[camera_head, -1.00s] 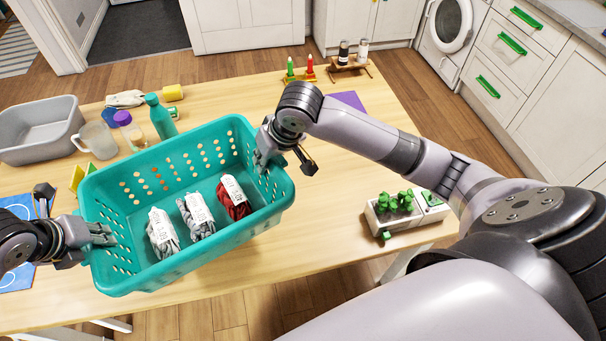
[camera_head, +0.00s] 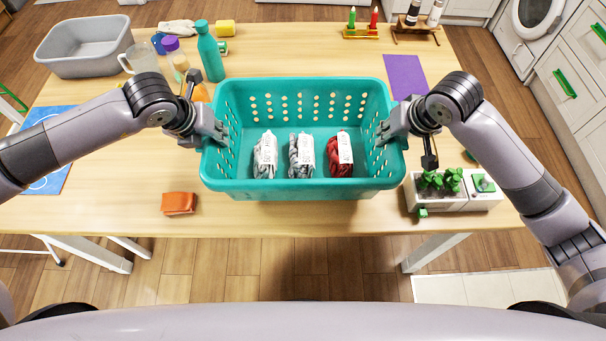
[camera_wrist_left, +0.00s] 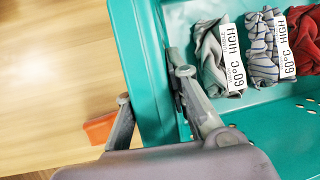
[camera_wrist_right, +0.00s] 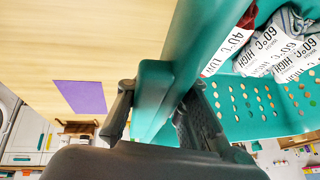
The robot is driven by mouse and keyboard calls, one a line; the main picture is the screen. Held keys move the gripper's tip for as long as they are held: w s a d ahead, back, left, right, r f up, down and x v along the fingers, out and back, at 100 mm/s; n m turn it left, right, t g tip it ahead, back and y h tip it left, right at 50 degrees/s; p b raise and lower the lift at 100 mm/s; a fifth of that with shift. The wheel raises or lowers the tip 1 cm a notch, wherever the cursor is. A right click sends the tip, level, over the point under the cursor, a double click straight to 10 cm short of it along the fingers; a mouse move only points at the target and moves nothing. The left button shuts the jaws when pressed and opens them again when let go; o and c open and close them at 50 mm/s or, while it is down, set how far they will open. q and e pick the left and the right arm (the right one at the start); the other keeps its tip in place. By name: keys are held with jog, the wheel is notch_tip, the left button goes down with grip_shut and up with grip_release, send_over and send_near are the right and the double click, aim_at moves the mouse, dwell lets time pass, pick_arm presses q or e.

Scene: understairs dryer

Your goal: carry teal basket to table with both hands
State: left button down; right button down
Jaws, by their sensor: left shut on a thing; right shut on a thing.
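The teal basket (camera_head: 296,188) is over the front middle of the wooden table (camera_head: 110,215), roughly level. I cannot tell whether its bottom touches the tabletop. It holds a grey bundle (camera_head: 263,160), a striped grey bundle (camera_head: 298,160) and a red bundle (camera_head: 338,165), each with a white paper label. My left gripper (camera_head: 217,134) is shut on the basket's left wall, one finger inside and one outside, as the left wrist view (camera_wrist_left: 155,88) shows. My right gripper (camera_head: 385,132) is shut on the right wall the same way, seen in the right wrist view (camera_wrist_right: 158,88).
Behind the basket stand a teal bottle (camera_head: 211,55), a clear jug (camera_head: 140,58) and a grey tub (camera_head: 85,48). A white planter (camera_head: 436,198) stands front right, close to the basket. A purple sheet (camera_head: 404,76) lies at right.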

aim_at(403, 139)
pick_arm(q)
jog(key=shift+r, duration=0.15)
pick_arm(e)
jog(key=shift+r, duration=0.15)
